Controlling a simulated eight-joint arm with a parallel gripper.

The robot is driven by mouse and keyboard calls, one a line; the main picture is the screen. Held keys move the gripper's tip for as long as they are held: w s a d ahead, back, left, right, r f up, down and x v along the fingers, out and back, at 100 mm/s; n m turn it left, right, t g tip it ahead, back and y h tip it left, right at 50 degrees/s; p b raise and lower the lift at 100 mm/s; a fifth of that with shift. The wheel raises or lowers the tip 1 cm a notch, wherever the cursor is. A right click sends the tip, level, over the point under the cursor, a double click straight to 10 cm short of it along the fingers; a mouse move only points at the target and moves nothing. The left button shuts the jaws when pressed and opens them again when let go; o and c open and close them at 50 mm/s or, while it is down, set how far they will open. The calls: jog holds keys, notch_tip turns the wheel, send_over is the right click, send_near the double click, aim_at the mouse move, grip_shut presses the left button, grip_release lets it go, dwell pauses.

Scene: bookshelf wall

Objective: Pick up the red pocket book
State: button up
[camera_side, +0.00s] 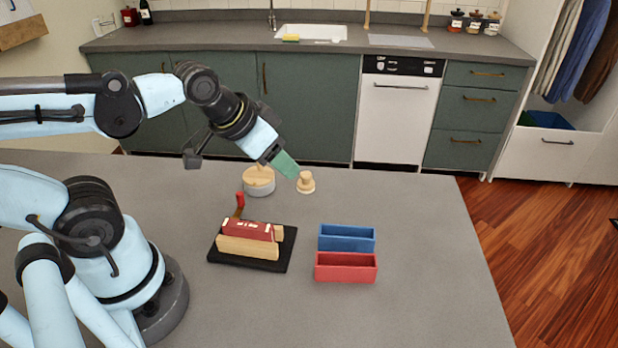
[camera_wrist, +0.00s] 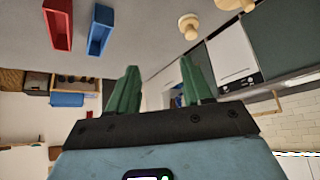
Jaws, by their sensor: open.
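A red book-like block (camera_side: 248,229), which looks like the red pocket book, sits in a light wooden holder (camera_side: 247,247) on a black base (camera_side: 225,255) on the grey table. The holder's front board hides its lower part. My gripper (camera_side: 287,165) is above the far part of the table, up and to the right of the book and well apart from it. In the wrist view, its two green fingers (camera_wrist: 160,82) are spread apart with nothing between them. The book does not show in the wrist view.
A blue bin (camera_side: 347,239) and a red bin (camera_side: 346,268) stand right of the holder. A small red-topped piece (camera_side: 240,199) rises behind it. A round wood-topped pot (camera_side: 259,182) and a wooden knob (camera_side: 306,183) stand near the back edge. The table's front right is clear.

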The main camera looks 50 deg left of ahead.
aim_at(247, 225)
jog(key=s+d+r+m+g, duration=0.2)
jog(key=s+r+m+g, duration=0.1)
jog(key=s+m+g, duration=0.5)
jog(key=shift+m+t, duration=0.6)
jog(key=shift+m, duration=0.1)
jog(key=shift+a+f, duration=0.1)
jog(key=shift+f, duration=5.7)
grip_shut()
